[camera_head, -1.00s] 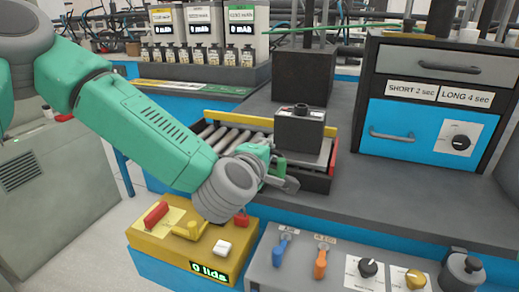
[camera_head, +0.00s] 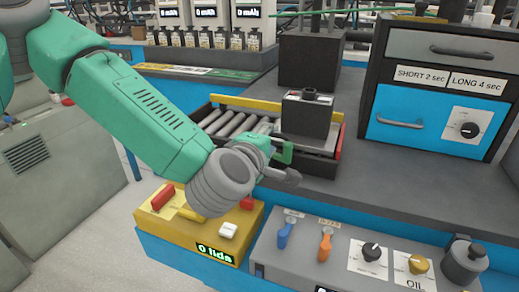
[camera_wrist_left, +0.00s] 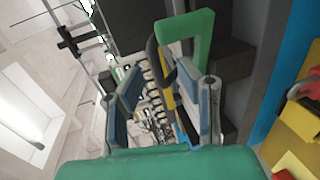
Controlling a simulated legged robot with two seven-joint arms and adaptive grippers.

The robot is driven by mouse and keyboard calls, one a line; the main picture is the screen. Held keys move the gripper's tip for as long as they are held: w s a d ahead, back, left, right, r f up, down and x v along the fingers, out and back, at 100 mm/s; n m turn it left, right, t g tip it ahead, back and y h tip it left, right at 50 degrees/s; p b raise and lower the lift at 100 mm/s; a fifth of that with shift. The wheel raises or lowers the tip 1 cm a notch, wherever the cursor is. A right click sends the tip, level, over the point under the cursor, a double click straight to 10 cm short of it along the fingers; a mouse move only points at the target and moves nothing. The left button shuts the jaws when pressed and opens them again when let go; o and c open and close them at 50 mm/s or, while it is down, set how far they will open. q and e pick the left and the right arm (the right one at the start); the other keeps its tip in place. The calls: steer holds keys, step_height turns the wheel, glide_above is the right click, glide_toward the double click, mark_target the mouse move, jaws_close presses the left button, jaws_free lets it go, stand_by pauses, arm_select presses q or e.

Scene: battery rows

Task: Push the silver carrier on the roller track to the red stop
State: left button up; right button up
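The roller track (camera_head: 226,120) runs left to right on the grey bench, with a yellow rail behind it. The silver carrier (camera_head: 318,148) is at its right part, mostly hidden under a dark box-shaped block (camera_head: 306,117) with a knob on top. The red stop (camera_head: 339,141) is at the track's right end, close to the carrier; I cannot tell whether they touch. My left gripper (camera_head: 288,165) is in front of the track, near the carrier's front left. In the wrist view its fingers (camera_wrist_left: 165,100) are apart with nothing held between them. My right gripper is not in view.
A yellow box (camera_head: 205,225) with switches and a "0 lids" display stands below the left gripper. A grey control panel (camera_head: 345,262) with levers and knobs is to its right. A cabinet (camera_head: 430,80) with drawers stands behind right. The bench right of the track is clear.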

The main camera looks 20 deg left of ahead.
arm_select(q)
steer(key=v, duration=0.8)
steer(key=shift+s, duration=0.35)
steer(key=shift+f, duration=0.1)
